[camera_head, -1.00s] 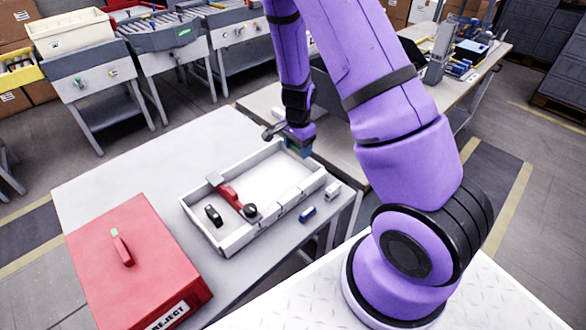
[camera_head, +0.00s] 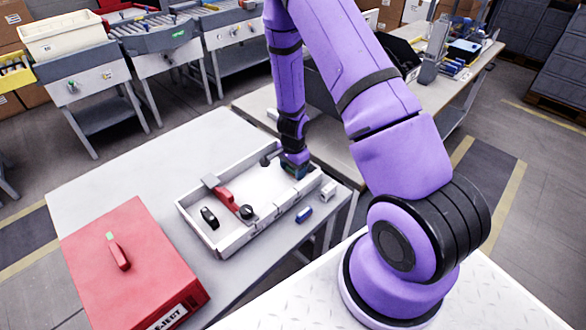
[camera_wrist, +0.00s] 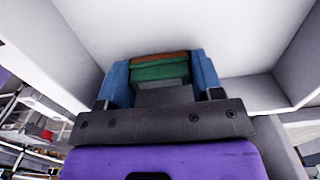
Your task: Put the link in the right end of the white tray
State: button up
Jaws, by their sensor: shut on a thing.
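The white tray (camera_head: 240,236) lies on the table, its long side running from lower left to upper right. My gripper (camera_head: 296,172) is low at the right end of the tray, pointing down inside its walls. In the wrist view my gripper (camera_wrist: 162,78) has its blue fingers shut on a green and reddish-brown piece, apparently the link (camera_wrist: 160,71). The pale tray floor and walls surround it there. I cannot tell whether the piece touches the floor. In the head view the fingers mostly hide the piece.
The tray's left part holds a black oval piece (camera_head: 209,217), a red-handled tool (camera_head: 226,199) and a black round part (camera_head: 246,211). A red reject box (camera_head: 135,265) stands at left.

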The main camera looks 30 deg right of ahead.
jog(key=shift+f, duration=0.1)
jog(key=o, duration=0.9)
jog(key=s+a+r+n+t+y, duration=0.1)
jog(key=a+r+n, duration=0.15)
jog(key=r, duration=1.05)
jog(key=s+a+r+n+t+y, duration=0.1)
jog(key=a+r+n, duration=0.15)
jog(key=r, duration=1.05)
jog(key=s+a+r+n+t+h, duration=0.2)
jog(key=s+r+n, duration=0.8)
jog(key=s+r, duration=1.2)
jog(key=shift+s+a+r+n+t, duration=0.15)
jog(key=shift+s+a+n+t, duration=0.4)
jog(key=shift+a, duration=0.3)
jog(key=shift+w, duration=0.15)
